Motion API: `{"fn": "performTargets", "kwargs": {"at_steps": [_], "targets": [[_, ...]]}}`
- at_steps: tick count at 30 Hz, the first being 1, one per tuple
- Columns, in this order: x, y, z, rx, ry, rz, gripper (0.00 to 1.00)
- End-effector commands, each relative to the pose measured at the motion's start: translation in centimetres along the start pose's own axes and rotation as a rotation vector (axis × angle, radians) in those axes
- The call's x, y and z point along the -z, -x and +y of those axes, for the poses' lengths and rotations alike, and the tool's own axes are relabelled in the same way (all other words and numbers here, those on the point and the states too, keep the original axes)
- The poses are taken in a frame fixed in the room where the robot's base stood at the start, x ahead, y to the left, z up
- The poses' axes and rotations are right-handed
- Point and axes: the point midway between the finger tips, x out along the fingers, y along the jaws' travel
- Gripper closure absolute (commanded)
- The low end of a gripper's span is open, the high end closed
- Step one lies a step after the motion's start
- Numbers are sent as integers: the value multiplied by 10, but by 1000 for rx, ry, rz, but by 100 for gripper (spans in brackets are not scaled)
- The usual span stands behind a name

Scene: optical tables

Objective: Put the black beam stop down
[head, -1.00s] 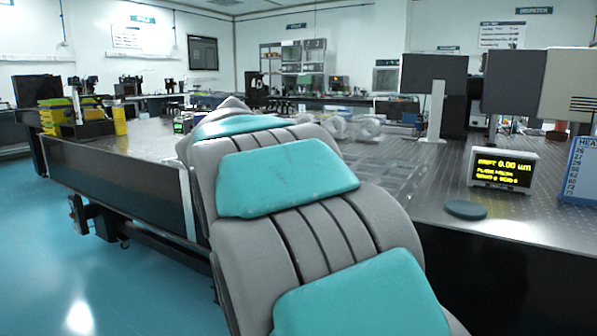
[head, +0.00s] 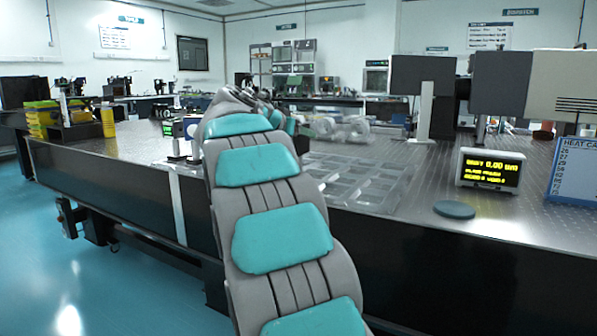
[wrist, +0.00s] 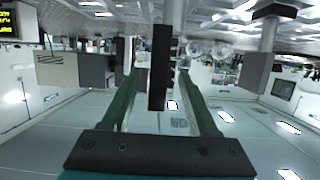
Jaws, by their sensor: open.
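In the wrist view, which is upside down, a black upright bar, apparently the beam stop (wrist: 160,68), stands between the two green fingers of my gripper (wrist: 159,78). The fingers are apart, with a gap visible on each side of the bar. Whether its foot rests on the table is hard to tell. In the head view my own arm reaches away over the optical table (head: 120,160) and hides the gripper and the beam stop.
Clear trays (head: 355,183) lie right of my arm. A dark round disc (head: 454,209), a yellow-text display (head: 492,170) and monitors (head: 423,77) stand farther right. Yellow bins (head: 42,117) are at the far left. A small green display (head: 168,130) stands just left of my arm.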

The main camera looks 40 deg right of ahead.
Motion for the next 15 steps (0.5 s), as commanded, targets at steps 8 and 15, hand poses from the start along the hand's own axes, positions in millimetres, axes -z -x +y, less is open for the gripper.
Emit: {"fn": "performTargets", "kwargs": {"at_steps": [8, 15], "targets": [[4, -36, 1, 1, -1, 0, 40], [3, -37, 1, 0, 0, 0, 42]]}}
